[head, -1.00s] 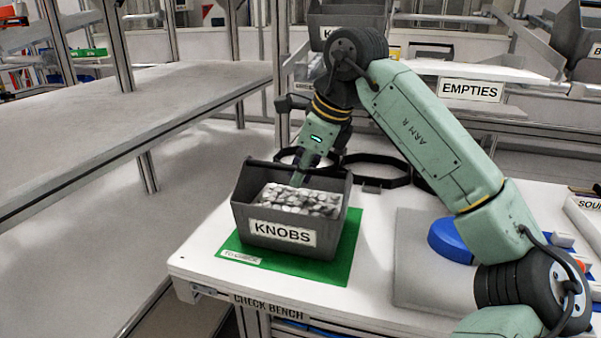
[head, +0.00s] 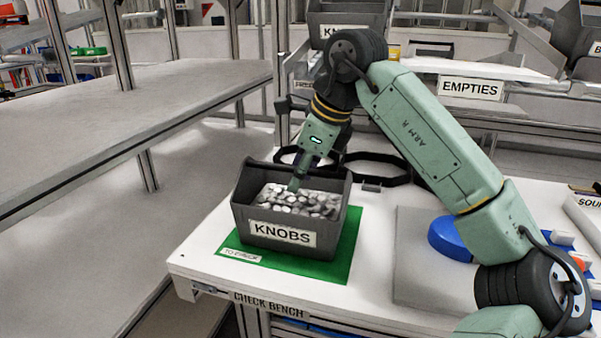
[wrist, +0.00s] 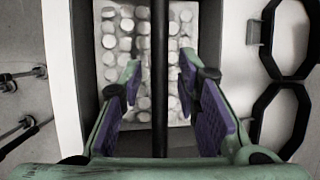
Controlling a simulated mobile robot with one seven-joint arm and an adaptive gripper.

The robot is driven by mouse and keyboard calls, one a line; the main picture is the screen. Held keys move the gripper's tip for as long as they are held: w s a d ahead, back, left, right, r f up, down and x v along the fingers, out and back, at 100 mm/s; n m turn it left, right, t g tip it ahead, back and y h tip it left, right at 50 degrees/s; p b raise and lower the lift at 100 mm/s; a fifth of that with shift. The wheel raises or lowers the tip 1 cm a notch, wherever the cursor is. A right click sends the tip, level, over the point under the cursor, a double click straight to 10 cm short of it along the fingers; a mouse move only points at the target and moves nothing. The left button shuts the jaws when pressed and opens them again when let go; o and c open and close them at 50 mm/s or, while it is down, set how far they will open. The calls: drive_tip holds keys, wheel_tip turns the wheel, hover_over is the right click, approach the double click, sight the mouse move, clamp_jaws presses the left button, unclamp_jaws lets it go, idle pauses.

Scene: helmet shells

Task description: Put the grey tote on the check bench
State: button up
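The grey tote (head: 246,213), labelled KNOBS and filled with pale round knobs (head: 290,202), sits upright on a green mat (head: 345,250) on the white check bench (head: 375,290). My gripper (head: 293,186) points down into the tote's opening from above. In the wrist view my gripper (wrist: 158,80) has its two purple-padded fingers spread apart. A dark bar (wrist: 159,60), seemingly the tote's handle, runs between them with a gap on each side. The tote's wall (wrist: 83,50) and knobs show beneath. The fingertips are small and partly hidden in the head view.
Black ring-shaped holders (head: 375,168) lie behind the tote. A grey pad (head: 420,275) with a blue round part (head: 450,240) is to the right. The bench's front edge is close to the mat. A long grey table (head: 130,110) stands to the left.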

drive_tip(key=v, duration=1.2)
drive_tip(key=shift+r, duration=0.15)
idle(0.7)
